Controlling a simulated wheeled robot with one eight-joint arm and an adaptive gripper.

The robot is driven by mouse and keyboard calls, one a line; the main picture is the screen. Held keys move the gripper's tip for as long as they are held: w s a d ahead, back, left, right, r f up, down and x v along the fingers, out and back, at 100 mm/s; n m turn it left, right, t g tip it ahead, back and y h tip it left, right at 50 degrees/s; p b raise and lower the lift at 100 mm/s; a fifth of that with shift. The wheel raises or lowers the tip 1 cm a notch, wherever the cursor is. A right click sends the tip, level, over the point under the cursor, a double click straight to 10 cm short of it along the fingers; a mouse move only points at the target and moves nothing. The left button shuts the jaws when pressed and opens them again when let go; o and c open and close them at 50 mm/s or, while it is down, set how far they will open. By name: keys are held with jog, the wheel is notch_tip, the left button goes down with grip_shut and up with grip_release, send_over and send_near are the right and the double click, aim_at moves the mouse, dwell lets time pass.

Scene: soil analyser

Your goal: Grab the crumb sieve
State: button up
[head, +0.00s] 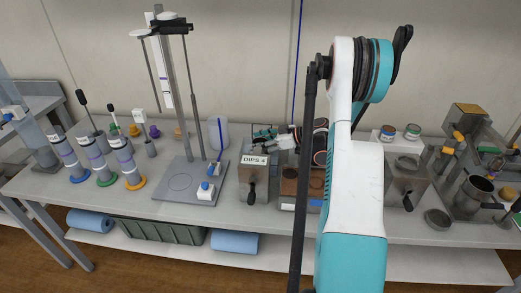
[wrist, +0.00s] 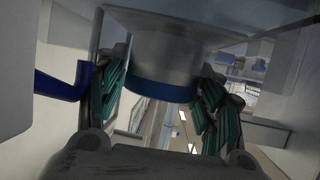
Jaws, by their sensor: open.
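My gripper (head: 265,134) is open, with dark green finger pads, at the back of the table just above and behind the metal box marked DIPS 4 (head: 253,180). In the wrist view my gripper (wrist: 165,110) has one finger on each side of a grey, hazy round body with a dark blue band (wrist: 160,88). Whether the fingers touch it is unclear, and I cannot tell whether it is the crumb sieve. A round metal dish (head: 437,219) lies at the right front of the table. I cannot identify the crumb sieve with certainty.
A metal stand (head: 188,180) with tall rods and a translucent container (head: 218,134) are left of my gripper. Several banded cylinders (head: 95,160) stand at the left. My arm hides part of the table's middle. Metal boxes and a pot (head: 474,194) crowd the right.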

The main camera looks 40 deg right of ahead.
jog(key=c, duration=0.9)
jog(key=shift+r, duration=0.1)
